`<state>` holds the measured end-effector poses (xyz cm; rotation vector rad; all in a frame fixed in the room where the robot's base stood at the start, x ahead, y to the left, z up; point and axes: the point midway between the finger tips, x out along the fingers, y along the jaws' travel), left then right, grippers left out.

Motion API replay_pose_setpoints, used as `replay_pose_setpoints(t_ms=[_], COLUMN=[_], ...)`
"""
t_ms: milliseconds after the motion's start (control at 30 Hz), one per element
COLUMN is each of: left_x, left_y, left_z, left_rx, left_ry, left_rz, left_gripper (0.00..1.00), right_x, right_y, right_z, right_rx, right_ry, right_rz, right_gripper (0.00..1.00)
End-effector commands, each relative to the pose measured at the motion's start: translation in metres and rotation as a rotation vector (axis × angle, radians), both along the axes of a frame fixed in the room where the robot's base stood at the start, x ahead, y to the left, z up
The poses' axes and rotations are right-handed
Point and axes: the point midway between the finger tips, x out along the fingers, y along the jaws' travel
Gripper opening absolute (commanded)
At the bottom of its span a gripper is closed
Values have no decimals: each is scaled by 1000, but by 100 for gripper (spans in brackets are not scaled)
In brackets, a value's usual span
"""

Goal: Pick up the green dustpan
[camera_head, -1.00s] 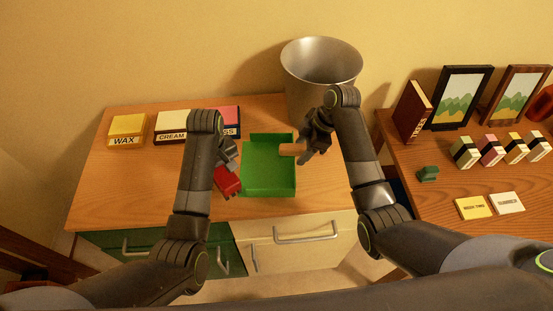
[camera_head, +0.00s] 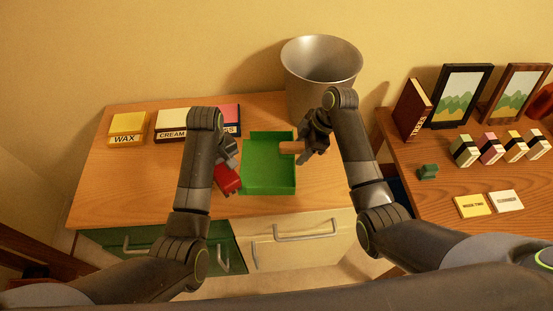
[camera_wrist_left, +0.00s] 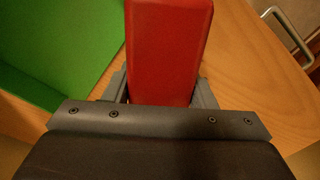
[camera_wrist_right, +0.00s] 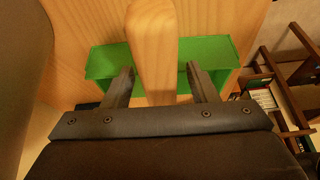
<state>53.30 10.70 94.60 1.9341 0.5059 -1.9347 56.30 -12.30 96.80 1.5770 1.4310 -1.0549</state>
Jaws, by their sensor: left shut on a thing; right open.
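The green dustpan (camera_head: 268,170) lies on the wooden desk (camera_head: 120,180), its wooden handle (camera_head: 291,147) pointing right. My right gripper (camera_head: 308,150) is open at the handle. In the right wrist view the handle (camera_wrist_right: 153,50) runs between the two open fingers (camera_wrist_right: 153,85), with the green pan (camera_wrist_right: 205,52) beyond. My left gripper (camera_head: 228,165) is shut on a red block-like thing (camera_head: 228,180), just left of the pan. In the left wrist view the red thing (camera_wrist_left: 166,45) fills the jaws, and the green pan (camera_wrist_left: 60,40) is beside it.
A metal bin (camera_head: 321,75) stands behind my right gripper. A yellow WAX box (camera_head: 128,128), a CREAM box (camera_head: 172,124) and a pink box (camera_head: 230,115) line the desk's back. A second desk (camera_head: 440,190) at right holds frames and small blocks.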

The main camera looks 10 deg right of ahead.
Motion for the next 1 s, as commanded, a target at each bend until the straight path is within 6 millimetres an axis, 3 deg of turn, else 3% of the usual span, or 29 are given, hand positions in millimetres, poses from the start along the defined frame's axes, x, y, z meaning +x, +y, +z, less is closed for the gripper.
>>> replay_pose_setpoints(t_ms=[67,467,1000], left_x=[0,0,0], left_y=[0,0,0], left_z=[0,0,0], left_rx=[0,0,0], left_ry=[-1,-1,-1], left_rz=[0,0,0], left_gripper=[33,33,33], right_x=[0,0,0], right_y=[0,0,0], right_z=[0,0,0], right_rx=[0,0,0], right_ry=[0,0,0], right_rz=[0,0,0], right_gripper=[53,2,0])
